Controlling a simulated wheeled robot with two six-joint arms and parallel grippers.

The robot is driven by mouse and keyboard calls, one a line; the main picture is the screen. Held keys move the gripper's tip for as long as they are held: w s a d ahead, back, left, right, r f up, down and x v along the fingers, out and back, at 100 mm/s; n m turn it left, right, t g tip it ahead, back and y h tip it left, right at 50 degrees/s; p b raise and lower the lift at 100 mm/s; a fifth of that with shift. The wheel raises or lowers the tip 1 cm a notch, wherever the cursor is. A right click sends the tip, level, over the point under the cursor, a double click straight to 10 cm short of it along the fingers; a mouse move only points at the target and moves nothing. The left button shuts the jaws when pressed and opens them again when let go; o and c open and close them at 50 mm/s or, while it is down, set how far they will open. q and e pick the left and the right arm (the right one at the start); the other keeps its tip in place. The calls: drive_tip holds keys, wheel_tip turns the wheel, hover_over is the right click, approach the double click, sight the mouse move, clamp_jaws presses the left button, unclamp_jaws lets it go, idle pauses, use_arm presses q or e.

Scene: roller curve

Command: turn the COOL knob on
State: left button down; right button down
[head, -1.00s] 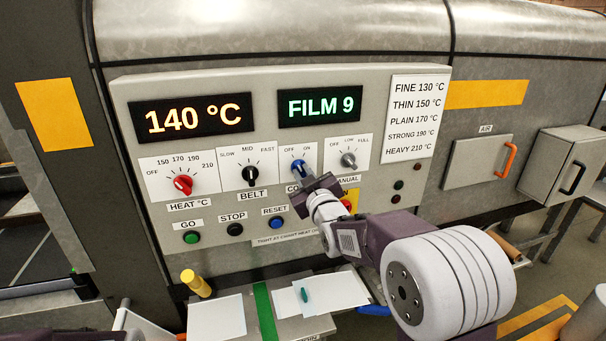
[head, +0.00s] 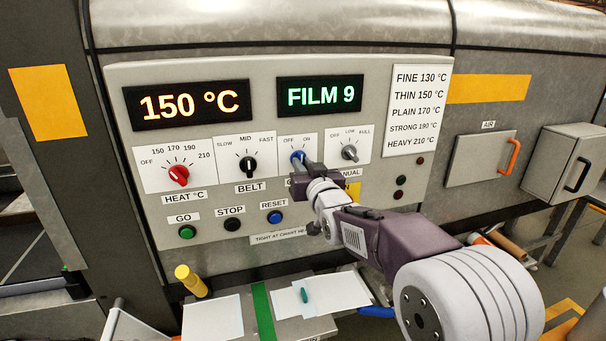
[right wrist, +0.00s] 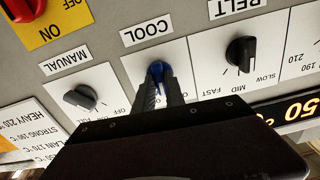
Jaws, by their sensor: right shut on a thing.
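The COOL knob (head: 296,157) is blue and sits on a white plate marked OFF and ON, between the BELT and MANUAL knobs. In the right wrist view the COOL knob (right wrist: 156,70) shows between two grey fingers. My right gripper (head: 304,162) is shut on it; its fingers also show in the right wrist view (right wrist: 158,88). The gripper hides part of the knob and its label in the head view. I cannot tell which mark the knob points to. My left gripper is not in view.
The red HEAT knob (head: 179,175) is farther left. Below are the GO (head: 187,232), STOP (head: 232,225) and RESET (head: 275,217) buttons. The orange display (head: 188,105) reads 150 °C.

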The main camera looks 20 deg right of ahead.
drive_tip(key=shift+f+m+b, duration=0.15)
drive_tip(key=shift+m+b, duration=0.95)
drive_tip(key=shift+m, duration=1)
drive_tip(key=c, duration=1.4)
unclamp_jaws()
